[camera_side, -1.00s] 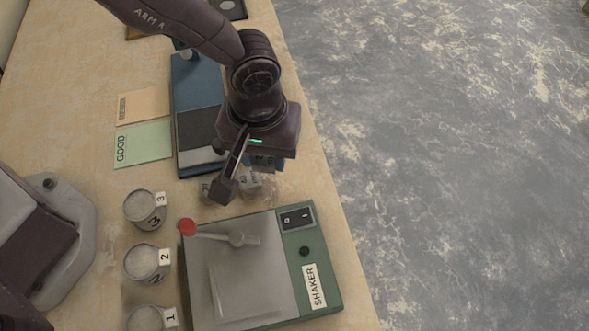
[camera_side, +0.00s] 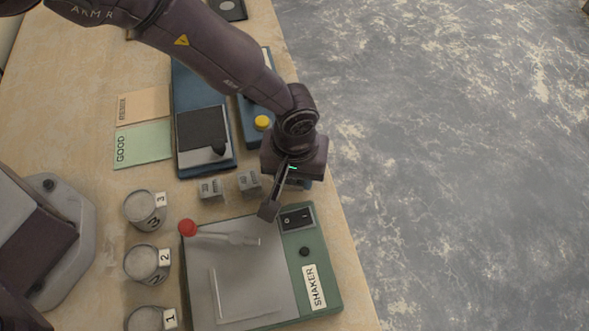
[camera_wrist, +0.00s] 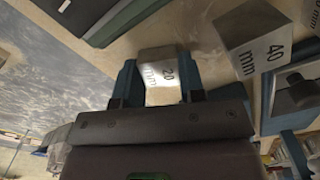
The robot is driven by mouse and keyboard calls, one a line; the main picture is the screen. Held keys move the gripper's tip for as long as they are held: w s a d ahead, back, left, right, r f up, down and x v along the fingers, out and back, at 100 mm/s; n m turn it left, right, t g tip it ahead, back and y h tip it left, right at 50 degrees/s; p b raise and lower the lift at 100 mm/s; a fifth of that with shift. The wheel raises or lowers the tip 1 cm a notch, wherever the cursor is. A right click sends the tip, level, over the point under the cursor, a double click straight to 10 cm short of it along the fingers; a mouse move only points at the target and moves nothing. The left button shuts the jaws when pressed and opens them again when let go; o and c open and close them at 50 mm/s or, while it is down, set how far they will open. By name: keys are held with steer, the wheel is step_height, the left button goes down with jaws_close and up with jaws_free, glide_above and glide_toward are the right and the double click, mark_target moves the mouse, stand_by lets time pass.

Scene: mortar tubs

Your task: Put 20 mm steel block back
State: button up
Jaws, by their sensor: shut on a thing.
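The 20 mm steel block (camera_wrist: 162,76) is a light grey block with "20 mm" on its face. In the wrist view it sits between the two fingers of my gripper (camera_wrist: 157,84), which is shut on it. In the side view my gripper (camera_side: 285,196) is near the right table edge, just above the back right corner of the shaker. The held block is hidden there by the gripper. A larger 40 mm block (camera_wrist: 258,48) stands apart to the right in the wrist view. Two grey blocks (camera_side: 210,189) (camera_side: 250,183) stand on the table left of my gripper in the side view.
The green shaker (camera_side: 318,262) with its switch lies in front. A blue device (camera_side: 182,92) with a dark plate is behind, beside another with a yellow button (camera_side: 262,122). Numbered tubs (camera_side: 140,262) stand left. A green GOOD card (camera_side: 143,144) lies further back.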

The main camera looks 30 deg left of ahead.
steer(key=shift+f, duration=0.15)
steer(key=o, duration=1)
steer(key=w+a+r+t, duration=0.1)
steer(key=a+r, duration=0.2)
steer(key=r, duration=0.7)
steer(key=w+a+r, duration=0.1)
steer(key=a+r, duration=0.3)
steer(key=r, duration=0.7)
steer(key=s+a+r+m+t+h, duration=0.1)
steer(key=s+a+r+m, duration=0.15)
steer(key=a+r, duration=0.8)
steer(key=s+a+r+m+t+y, duration=0.1)
steer(key=s+a+r+m+t, duration=0.1)
steer(key=s+a, duration=1.1)
steer(key=shift+s+a+r+t, duration=0.35)
steer(key=shift+a+r+t, duration=0.35)
steer(key=shift+t, duration=0.1)
